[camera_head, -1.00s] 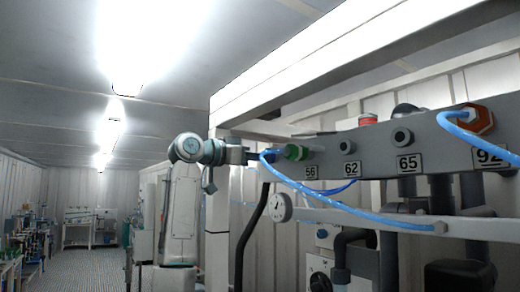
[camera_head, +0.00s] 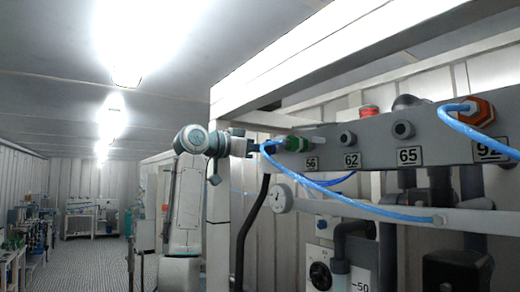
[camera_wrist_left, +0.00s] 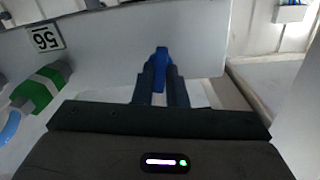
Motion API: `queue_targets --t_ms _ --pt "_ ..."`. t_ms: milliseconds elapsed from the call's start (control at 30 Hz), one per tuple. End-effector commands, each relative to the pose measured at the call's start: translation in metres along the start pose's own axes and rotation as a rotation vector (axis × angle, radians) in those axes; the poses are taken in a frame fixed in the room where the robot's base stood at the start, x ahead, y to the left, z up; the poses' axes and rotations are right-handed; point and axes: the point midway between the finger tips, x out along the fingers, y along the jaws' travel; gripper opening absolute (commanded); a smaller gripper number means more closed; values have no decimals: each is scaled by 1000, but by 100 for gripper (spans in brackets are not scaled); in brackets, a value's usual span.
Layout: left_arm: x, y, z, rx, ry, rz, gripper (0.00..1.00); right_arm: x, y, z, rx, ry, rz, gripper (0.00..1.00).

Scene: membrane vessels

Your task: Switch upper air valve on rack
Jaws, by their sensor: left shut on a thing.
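A long grey panel (camera_head: 372,143) on the rack carries number labels 56, 62, 65 and 92. A small blue valve handle (camera_wrist_left: 161,58) sits at the panel's end beside label 56 (camera_wrist_left: 47,38). My left gripper (camera_wrist_left: 160,84) is shut on this blue handle, with its two dark fingers on either side of it. In the head view my left gripper (camera_head: 250,146) reaches the panel's left end from the left. The valve body behind the handle is hidden. My right gripper is not in view.
A green fitting (camera_head: 292,144) with a light blue hose (camera_head: 340,206) is close to my left gripper. An orange fitting (camera_head: 480,110) is at the far right. The aisle (camera_head: 90,262) at left is open.

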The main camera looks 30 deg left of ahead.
Motion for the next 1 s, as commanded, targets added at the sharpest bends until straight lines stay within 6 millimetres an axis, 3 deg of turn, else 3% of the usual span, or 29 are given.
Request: queue_targets --t_ms 267,1000 --pt "0 0 -2 159 4 -2 0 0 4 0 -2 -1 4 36" --pt "0 0 -3 855 6 -5 0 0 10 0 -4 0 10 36"
